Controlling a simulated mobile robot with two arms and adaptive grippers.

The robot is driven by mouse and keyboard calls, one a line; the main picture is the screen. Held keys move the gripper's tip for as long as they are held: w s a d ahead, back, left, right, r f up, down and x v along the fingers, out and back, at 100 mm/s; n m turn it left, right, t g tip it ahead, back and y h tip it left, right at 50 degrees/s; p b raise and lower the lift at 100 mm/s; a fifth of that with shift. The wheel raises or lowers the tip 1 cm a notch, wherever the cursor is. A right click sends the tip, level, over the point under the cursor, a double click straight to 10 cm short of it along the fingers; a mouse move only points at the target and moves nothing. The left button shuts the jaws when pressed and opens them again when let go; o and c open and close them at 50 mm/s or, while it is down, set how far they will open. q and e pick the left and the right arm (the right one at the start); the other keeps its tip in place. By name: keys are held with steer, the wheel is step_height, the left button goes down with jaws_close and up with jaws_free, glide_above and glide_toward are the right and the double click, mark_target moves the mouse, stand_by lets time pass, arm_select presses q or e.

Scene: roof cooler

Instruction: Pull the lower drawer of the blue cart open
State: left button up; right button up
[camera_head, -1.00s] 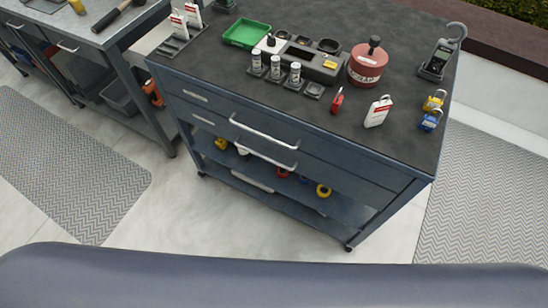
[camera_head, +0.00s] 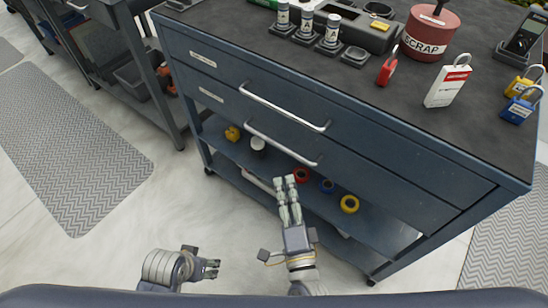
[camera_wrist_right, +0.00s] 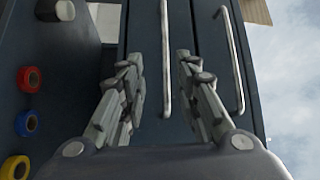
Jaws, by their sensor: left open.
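The blue cart (camera_head: 450,222) stands ahead of me with two drawers, both flush with its front. The lower drawer (camera_head: 370,187) has a silver bar handle (camera_head: 282,146), which also shows in the right wrist view (camera_wrist_right: 165,70). My right gripper (camera_head: 285,181) is below and in front of that handle, fingers pointing toward the cart. In the right wrist view its fingers (camera_wrist_right: 157,58) are spread, with the handle appearing between them, not gripped. My left gripper (camera_head: 213,268) is open and empty, low and left of the cart.
The upper drawer handle (camera_head: 284,108) runs just above the lower one. An open shelf (camera_head: 222,143) below holds several tape rolls. The cart top carries padlocks, a red scrap canister (camera_head: 430,32) and tags. A grey bench (camera_head: 131,50) stands left; floor between is clear.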

arm_select(q)
step_height(320, 180, up, 3)
steer(key=shift+r+b, duration=0.1)
steer(key=shift+b, duration=0.2)
arm_select(e)
steer(key=x, duration=1.1)
steer(key=shift+r, duration=0.35)
steer(key=shift+d, duration=0.1)
jaws_close()
